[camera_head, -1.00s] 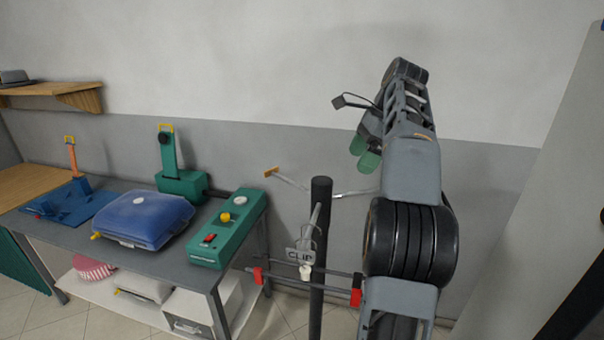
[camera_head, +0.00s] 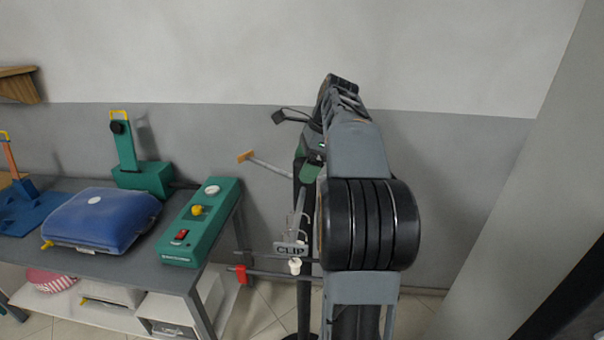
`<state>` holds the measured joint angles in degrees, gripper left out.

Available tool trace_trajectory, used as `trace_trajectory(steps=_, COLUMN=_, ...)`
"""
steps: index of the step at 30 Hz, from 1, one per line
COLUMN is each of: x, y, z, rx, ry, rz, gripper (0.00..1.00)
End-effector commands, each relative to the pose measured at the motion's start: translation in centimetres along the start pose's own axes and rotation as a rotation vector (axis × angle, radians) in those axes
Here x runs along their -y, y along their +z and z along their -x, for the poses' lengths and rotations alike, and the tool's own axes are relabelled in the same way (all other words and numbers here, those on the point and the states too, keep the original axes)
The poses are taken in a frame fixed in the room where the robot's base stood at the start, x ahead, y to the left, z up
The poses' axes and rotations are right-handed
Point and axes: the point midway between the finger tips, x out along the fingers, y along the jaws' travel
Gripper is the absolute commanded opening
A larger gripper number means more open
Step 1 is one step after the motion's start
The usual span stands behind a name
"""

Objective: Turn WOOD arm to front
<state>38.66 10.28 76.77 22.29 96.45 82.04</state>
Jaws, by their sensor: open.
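A dark upright stand pole (camera_head: 304,250) stands in front of me, its upper part hidden behind my arm. A thin grey arm with a wood-coloured end block (camera_head: 245,156), apparently the WOOD arm, points left and away from the pole. A CLIP sign (camera_head: 290,249) with wire hangers is at the near side of the pole. A lower bar with a red end (camera_head: 241,274) points left. My gripper (camera_head: 309,168), with green finger parts, is at the top of the pole, near the inner end of the wood-tipped arm. It is open; contact cannot be told.
A grey table (camera_head: 180,278) at left holds a blue cushion-like press (camera_head: 102,218), a green control box (camera_head: 199,222) and a green upright device (camera_head: 142,178). A grey wall panel (camera_head: 520,200) stands at right. A wooden shelf (camera_head: 18,84) is upper left.

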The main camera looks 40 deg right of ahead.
Motion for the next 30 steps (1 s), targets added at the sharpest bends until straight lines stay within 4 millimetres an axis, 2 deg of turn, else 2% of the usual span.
trace_trajectory(steps=7, x=0.0, y=0.0, z=-1.8, rx=0.000, ry=0.001, rz=0.002, gripper=0.88)
trace_trajectory(steps=17, x=0.0, y=0.0, z=-2.0, rx=0.000, ry=0.001, rz=0.001, gripper=0.88)
trace_trajectory(steps=30, x=0.0, y=0.0, z=-2.0, rx=0.000, ry=0.001, rz=0.001, gripper=0.48)
